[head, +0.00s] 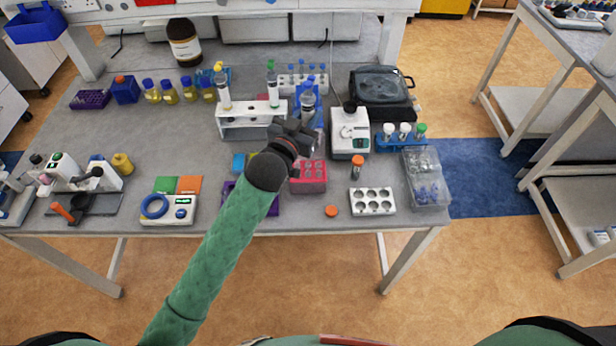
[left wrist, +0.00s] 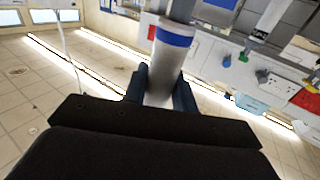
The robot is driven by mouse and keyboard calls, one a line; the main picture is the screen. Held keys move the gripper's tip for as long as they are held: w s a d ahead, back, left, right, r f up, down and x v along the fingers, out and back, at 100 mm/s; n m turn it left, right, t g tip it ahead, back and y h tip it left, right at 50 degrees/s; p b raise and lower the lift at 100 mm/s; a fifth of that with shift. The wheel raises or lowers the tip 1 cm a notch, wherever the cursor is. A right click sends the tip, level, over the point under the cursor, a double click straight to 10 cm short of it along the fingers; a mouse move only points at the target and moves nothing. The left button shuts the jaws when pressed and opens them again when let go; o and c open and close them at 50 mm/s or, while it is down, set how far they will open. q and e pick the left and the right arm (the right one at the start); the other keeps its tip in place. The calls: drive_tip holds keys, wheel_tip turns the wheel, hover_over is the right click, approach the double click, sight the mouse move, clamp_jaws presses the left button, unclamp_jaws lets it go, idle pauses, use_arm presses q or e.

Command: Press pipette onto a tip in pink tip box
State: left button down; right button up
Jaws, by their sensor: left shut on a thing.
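The pink tip box (head: 312,186) stands near the front middle of the table, just below my left gripper in the head view. My left gripper (head: 310,137) is shut on a pipette (head: 308,102) with a grey-white body and a blue top. In the left wrist view, the pipette (left wrist: 166,62) shows a blue band and stands between the two dark fingers (left wrist: 160,92). The pipette's lower end is hidden by the gripper, so I cannot tell how far it is from the box or whether it touches. My right gripper is not in view.
A white rack (head: 236,125) with two pipettes stands behind left. A white device (head: 350,132) and a clear box (head: 426,185) are to the right. A white multi-well block (head: 373,202) and an orange cap (head: 331,211) lie near the front edge. A purple box (head: 232,190) is at left.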

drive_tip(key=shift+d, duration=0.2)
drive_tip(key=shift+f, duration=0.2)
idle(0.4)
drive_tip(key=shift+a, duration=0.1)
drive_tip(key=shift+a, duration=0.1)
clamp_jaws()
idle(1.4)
